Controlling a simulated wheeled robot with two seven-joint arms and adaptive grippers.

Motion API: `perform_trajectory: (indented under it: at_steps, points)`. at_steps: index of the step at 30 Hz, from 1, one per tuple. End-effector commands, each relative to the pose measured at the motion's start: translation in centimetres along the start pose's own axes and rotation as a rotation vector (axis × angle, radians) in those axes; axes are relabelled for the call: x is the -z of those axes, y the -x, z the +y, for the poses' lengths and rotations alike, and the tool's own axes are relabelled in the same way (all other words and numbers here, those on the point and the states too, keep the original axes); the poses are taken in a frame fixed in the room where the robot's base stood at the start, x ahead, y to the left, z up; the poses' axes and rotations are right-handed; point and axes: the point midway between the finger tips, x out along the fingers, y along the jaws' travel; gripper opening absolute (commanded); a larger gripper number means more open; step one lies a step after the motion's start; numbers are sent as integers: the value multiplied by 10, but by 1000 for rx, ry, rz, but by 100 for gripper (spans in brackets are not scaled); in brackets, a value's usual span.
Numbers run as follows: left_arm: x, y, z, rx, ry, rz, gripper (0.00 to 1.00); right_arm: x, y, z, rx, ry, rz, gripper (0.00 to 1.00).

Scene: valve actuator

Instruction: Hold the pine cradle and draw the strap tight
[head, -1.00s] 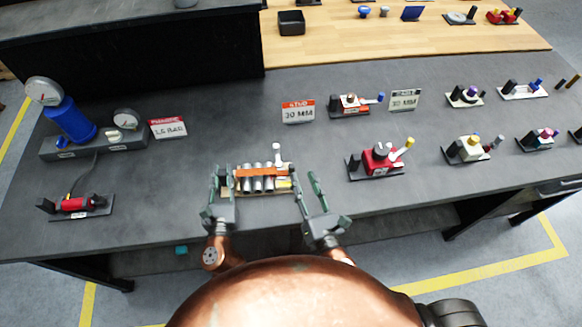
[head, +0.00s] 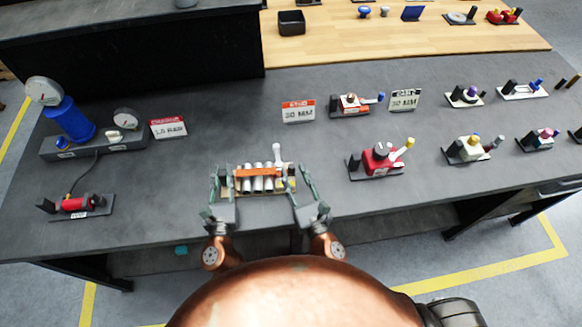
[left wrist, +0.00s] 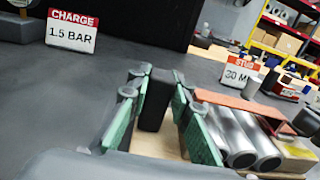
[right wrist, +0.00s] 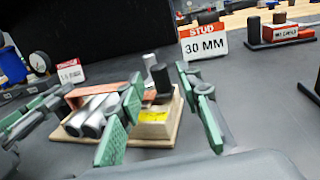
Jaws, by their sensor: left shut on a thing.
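The pine cradle (head: 262,193) stands on the dark bench with several silver cylinders (head: 257,184) side by side in it. An orange strap (head: 256,172) lies across them. A pale lever (head: 277,154) stands upright near the strap's right end. My left gripper (head: 221,172) is shut on the black post (left wrist: 153,105) at the cradle's left end. My right gripper (head: 296,172) is open at the cradle's right end. In the right wrist view its fingers (right wrist: 158,76) stand apart, with a second black post (right wrist: 162,79) and a yellow label (right wrist: 154,117) showing between them.
A gauge unit with a blue cylinder (head: 70,122) and a red device (head: 76,204) stand at left. A red valve unit (head: 380,158) stands to the right. Sign cards (head: 298,111) stand behind. Bench is clear between the cradle and the red valve unit.

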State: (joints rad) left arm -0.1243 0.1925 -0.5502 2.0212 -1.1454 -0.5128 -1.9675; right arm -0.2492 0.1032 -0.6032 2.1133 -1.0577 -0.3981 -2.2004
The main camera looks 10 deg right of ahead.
Motion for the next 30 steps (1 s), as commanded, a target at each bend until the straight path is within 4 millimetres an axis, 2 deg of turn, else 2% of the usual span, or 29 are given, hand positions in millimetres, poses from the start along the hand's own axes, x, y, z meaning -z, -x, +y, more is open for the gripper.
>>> perform_trajectory:
  at_steps: [3,6,17,30]
  points:
    - [3,0,1,-2,1,5,0,0,-16,0,0,-1,-1,32]
    - [3,0,1,-2,1,5,0,0,-23,0,0,0,1,32]
    - [3,0,1,-2,1,5,0,0,-27,0,0,-1,1,32]
    - [3,0,1,-2,1,5,0,0,-27,0,0,0,1,2]
